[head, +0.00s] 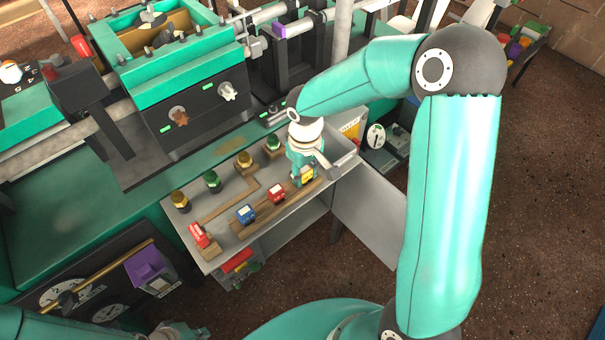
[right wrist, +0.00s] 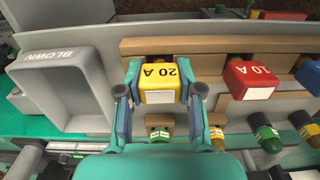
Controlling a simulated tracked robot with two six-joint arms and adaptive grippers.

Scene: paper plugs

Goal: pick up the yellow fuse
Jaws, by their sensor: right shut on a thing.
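The yellow fuse (right wrist: 159,78), marked 20 A, sits at the wooden strip (right wrist: 205,62) in the right wrist view. My right gripper (right wrist: 161,92) has one finger on each side of it and is shut on it. In the head view the yellow fuse (head: 308,175) shows only partly beside my right gripper (head: 303,180), at the right end of the fuse row. I cannot tell whether it is lifted off the strip. My left gripper (head: 182,331) is at the bottom left edge of the head view, apart from the fuses; its fingers are unclear.
Several green and gold capped pieces (head: 212,181) stand behind. A grey bin marked BLOWN (right wrist: 70,55) is beside the yellow fuse.

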